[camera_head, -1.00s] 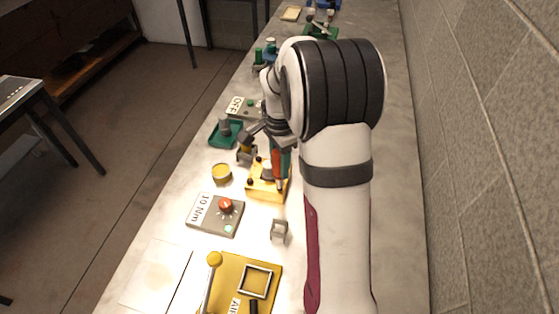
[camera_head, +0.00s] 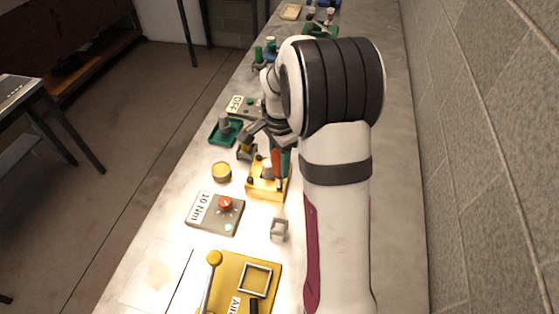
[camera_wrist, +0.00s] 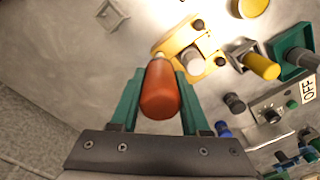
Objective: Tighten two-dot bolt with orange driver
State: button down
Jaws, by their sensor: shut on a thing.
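My gripper (camera_wrist: 160,82) is shut on the orange driver (camera_wrist: 160,95), with one green finger on each side of its handle. In the head view the driver (camera_head: 276,163) stands roughly upright over the right side of the yellow fixture (camera_head: 262,192). The fixture also shows in the wrist view (camera_wrist: 172,46), with dark bolt heads (camera_wrist: 197,25) at its corners and a grey cylinder (camera_wrist: 192,58) in its middle. The driver's tip is hidden behind its handle in the wrist view. I cannot make out dots on any bolt, nor whether the tip touches one.
A grey box marked 10 Nm with a red knob (camera_head: 225,203) stands in front of the fixture. A yellow round tin (camera_head: 222,172), a holder with a yellow-handled tool (camera_head: 247,150) and a green tray (camera_head: 213,138) stand nearby. A small grey bracket (camera_head: 279,230) and a yellow board (camera_head: 228,272) lie nearer.

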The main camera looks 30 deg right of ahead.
dwell(0.4)
jog(key=shift+r, duration=3.5)
jog(key=shift+s, duration=0.1)
